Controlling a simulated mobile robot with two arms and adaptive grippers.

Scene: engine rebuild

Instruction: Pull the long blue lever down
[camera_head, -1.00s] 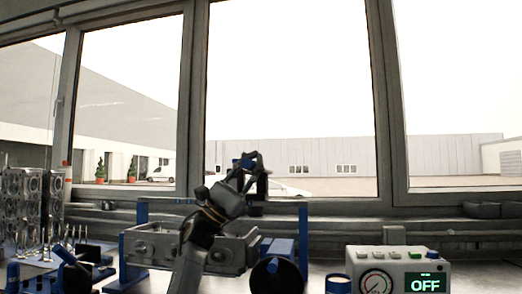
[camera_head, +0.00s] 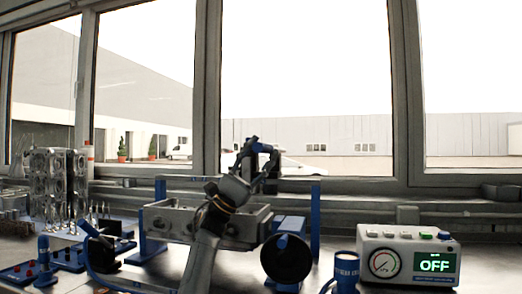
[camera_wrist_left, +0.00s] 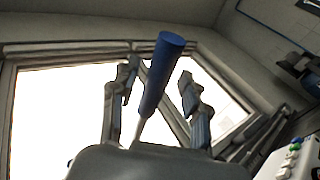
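The long blue lever shows in the left wrist view as a blue cylindrical handle (camera_wrist_left: 161,72) on a thin pale rod. It stands tilted, its top leaning right. My left gripper (camera_wrist_left: 157,95) has its two fingers spread, one on each side of the handle, with visible gaps in that view. In the head view my left gripper (camera_head: 262,158) is raised above the metal engine block fixture (camera_head: 180,222), in front of the window. The lever is hard to make out there among the fingers. My right gripper is not in view.
A control box (camera_head: 377,238) with a gauge and an "OFF" display stands at the right. A blue device with a black round face (camera_head: 287,258) is beside the fixture. Blue tool holders (camera_head: 45,262) and metal engine parts (camera_head: 57,185) are at the left. Tall windows rise behind.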

